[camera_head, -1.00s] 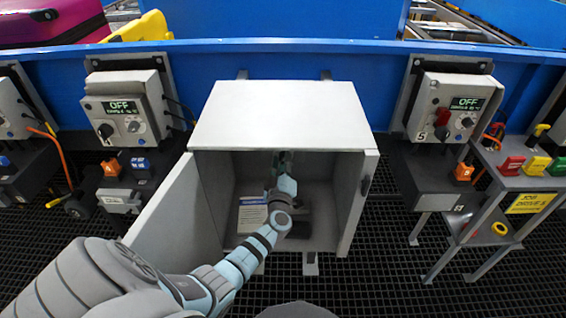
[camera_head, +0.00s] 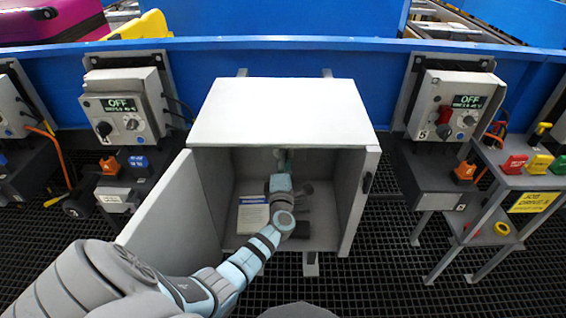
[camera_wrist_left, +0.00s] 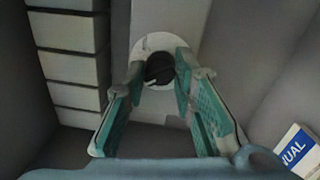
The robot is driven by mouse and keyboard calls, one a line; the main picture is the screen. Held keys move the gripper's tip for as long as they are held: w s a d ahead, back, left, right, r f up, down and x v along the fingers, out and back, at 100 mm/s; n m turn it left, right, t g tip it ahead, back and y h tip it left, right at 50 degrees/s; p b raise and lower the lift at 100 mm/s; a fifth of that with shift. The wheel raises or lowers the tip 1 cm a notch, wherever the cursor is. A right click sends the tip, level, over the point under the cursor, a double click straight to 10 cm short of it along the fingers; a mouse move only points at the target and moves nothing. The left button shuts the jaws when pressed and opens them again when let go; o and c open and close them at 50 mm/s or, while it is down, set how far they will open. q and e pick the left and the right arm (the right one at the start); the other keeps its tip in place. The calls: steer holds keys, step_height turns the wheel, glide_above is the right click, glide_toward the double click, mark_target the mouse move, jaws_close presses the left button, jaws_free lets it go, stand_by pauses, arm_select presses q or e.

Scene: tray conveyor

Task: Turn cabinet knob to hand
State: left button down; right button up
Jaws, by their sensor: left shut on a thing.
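The grey cabinet (camera_head: 290,105) stands open in the middle of the head view, its door (camera_head: 168,215) swung out to the left. My left arm reaches inside it. The round black knob (camera_wrist_left: 160,68), with a pale pointer line, sits on a white disc (camera_wrist_left: 150,44) on the cabinet's back wall. My left gripper (camera_wrist_left: 160,74) has its green-padded fingers on either side of the knob and is shut on it. In the head view, the left fingertips (camera_head: 283,160) are small and the knob is hidden behind them. My right gripper is not in view.
A manual (camera_head: 253,214) with a blue band leans inside the cabinet at the left. Pale stacked blocks (camera_wrist_left: 72,66) lie left of the knob in the wrist view. Control boxes reading OFF (camera_head: 122,112) stand on both sides. The cabinet's side walls leave little room around my wrist.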

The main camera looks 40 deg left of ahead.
arm_select(q)
steer(key=shift+s+f+n, duration=0.1)
steer(key=shift+f+n, duration=0.15)
steer(key=shift+n, duration=0.85)
steer(key=c, duration=1.5)
jaws_free()
steer(key=shift+o, duration=0.8)
steer(key=shift+r, duration=0.1)
steer(key=v, duration=1.2)
